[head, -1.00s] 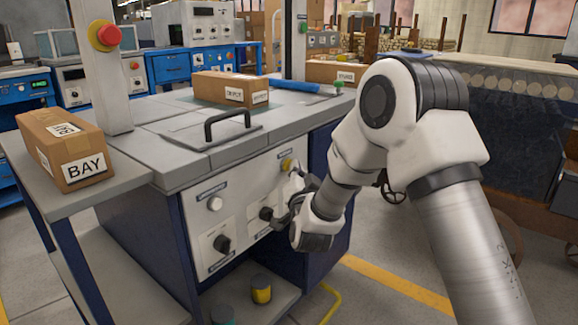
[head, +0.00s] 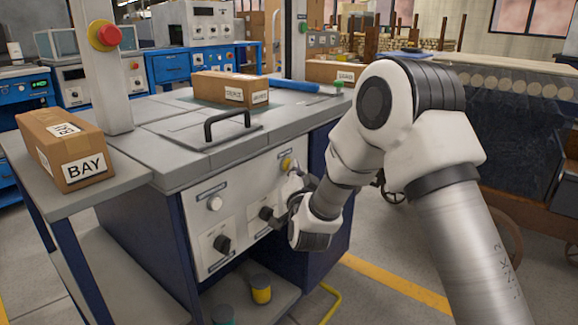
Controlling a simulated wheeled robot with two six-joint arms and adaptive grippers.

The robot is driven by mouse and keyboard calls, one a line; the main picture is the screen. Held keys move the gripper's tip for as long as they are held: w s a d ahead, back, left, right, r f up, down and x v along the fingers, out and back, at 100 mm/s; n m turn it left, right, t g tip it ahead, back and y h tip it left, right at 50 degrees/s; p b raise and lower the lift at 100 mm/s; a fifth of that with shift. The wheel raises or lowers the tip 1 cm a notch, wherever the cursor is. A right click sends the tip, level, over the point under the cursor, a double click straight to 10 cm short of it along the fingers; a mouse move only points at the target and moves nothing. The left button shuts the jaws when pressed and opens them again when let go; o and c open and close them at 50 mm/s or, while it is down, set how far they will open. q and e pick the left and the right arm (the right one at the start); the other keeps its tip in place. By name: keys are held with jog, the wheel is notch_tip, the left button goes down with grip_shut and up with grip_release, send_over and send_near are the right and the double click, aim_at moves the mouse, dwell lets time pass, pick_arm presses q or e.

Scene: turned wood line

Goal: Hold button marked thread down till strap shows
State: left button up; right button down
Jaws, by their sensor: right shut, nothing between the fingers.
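The strapping machine's pale front panel (head: 240,230) carries a yellow button (head: 286,164), a white button (head: 214,203) and two black knobs, one at the lower left (head: 222,244) and one nearer the gripper (head: 266,213). The labels are too small to read, so I cannot tell which is marked thread. My right gripper (head: 291,184) is shut and empty, close to the panel just below the yellow button. I cannot tell whether it touches a button. A cardboard box (head: 218,87) lies on the machine top. I cannot make out a strap. My left gripper is out of view.
A box marked BAY (head: 62,150) sits on the left side shelf. A black handle (head: 227,122) stands up from the machine top. A red stop button (head: 104,36) is on the post.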

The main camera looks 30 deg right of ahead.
dwell(0.5)
jog(key=shift+s+d, duration=0.3)
jog(key=shift+s, duration=0.4)
jog(key=s, duration=0.1)
jog(key=s+d, duration=0.1)
jog(key=s, duration=0.1)
jog(key=s+d, duration=0.1)
jog(key=shift+s, duration=0.35)
